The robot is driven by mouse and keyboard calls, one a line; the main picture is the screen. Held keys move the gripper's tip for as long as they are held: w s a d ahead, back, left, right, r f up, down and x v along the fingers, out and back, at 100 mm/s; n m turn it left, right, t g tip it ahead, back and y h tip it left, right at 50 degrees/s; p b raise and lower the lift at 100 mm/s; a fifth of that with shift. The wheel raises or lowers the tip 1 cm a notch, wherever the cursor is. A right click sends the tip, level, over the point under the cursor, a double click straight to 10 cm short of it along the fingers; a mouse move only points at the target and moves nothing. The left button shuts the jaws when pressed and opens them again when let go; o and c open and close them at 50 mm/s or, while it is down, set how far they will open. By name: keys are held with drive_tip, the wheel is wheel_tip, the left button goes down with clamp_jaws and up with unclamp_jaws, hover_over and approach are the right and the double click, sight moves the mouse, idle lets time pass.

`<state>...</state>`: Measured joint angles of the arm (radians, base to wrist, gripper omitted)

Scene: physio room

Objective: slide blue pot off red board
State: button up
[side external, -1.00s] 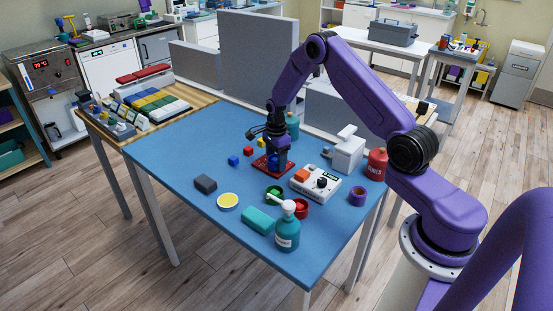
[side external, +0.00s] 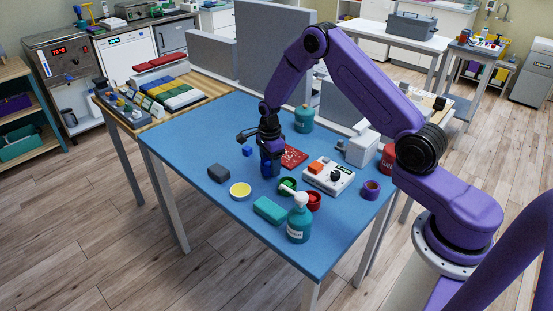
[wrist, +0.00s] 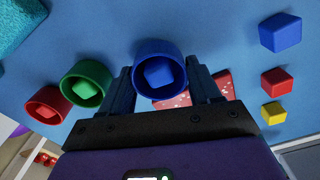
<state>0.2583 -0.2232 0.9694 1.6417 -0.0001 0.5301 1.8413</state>
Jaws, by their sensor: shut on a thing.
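The blue pot (wrist: 147,88) is between the fingers of my gripper (wrist: 163,88) in the wrist view, with a small blue block (wrist: 158,72) inside it. My gripper is shut on the pot. In the side view the gripper (side external: 270,167) points down at the table, left of the red board (side external: 294,156). The board (wrist: 226,84) also shows beside and below the pot in the wrist view, partly covered by a finger. The pot's base and the board's near edge are hidden, so I cannot tell whether they still overlap.
A green pot (wrist: 86,62) and a red pot (wrist: 40,115) stand close to the blue pot. Loose blue (wrist: 281,32), red (wrist: 277,81) and yellow (wrist: 273,112) cubes lie on the other side. A pump bottle (side external: 300,222) and a control box (side external: 328,178) stand nearby.

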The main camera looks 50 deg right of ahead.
drive_tip(key=shift+a, duration=0.95)
drive_tip(key=o, duration=1.2)
drive_tip(key=shift+c, duration=0.2)
drive_tip(key=shift+r, duration=0.1)
wheel_tip(320, 180, up, 17)
drive_tip(key=shift+r, duration=0.15)
